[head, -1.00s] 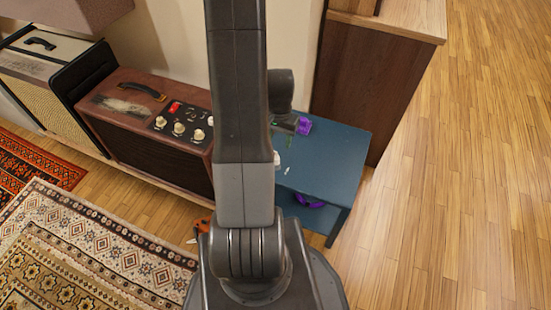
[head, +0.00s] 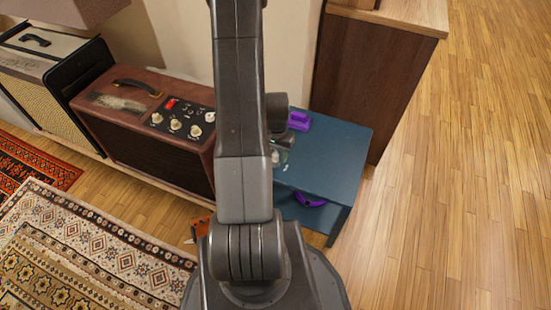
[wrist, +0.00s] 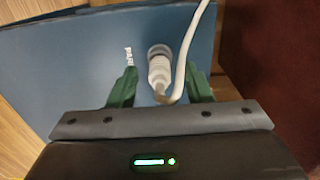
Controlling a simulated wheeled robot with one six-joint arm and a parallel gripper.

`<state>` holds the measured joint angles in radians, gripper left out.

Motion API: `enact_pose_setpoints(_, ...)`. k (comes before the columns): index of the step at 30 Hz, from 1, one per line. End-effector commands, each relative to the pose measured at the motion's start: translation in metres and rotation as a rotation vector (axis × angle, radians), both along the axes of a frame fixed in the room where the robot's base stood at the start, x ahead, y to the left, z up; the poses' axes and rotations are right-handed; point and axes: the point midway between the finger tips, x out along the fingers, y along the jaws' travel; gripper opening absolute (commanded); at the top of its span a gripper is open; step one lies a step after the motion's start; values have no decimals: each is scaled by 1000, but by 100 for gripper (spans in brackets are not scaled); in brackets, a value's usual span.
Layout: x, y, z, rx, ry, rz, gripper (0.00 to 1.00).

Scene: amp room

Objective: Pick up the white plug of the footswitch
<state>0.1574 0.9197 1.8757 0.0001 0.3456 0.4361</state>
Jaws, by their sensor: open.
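In the wrist view, the white plug (wrist: 158,68) stands between the two green fingers of my gripper (wrist: 160,80), over the blue table (wrist: 80,50). A white cable (wrist: 184,55) bends up from the plug's near end and passes close by the right finger. The fingers are open, with a gap on both sides of the plug. In the head view, my gripper (head: 282,152) is over the left part of the blue table (head: 335,148), partly hidden by my arm. The footswitch cannot be made out.
A purple object (head: 299,120) lies at the table's back, and another purple thing (head: 309,198) is on its lower shelf. A brown amplifier (head: 150,130) stands left of the table, a wooden cabinet (head: 375,85) behind it. The floor (head: 460,200) at right is clear.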

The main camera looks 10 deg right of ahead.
Motion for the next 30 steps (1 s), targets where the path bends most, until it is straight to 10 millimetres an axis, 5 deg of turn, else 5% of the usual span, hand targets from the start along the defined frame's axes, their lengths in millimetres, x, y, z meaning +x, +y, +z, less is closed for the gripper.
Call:
enact_pose_setpoints(2,0,0,0,0,0,0,44)
enact_pose_setpoints(9,0,0,1,0,0,0,0)
enact_pose_setpoints(19,0,0,8,0,0,0,0)
enact_pose_setpoints(30,1,0,76,-1,-4,0,0)
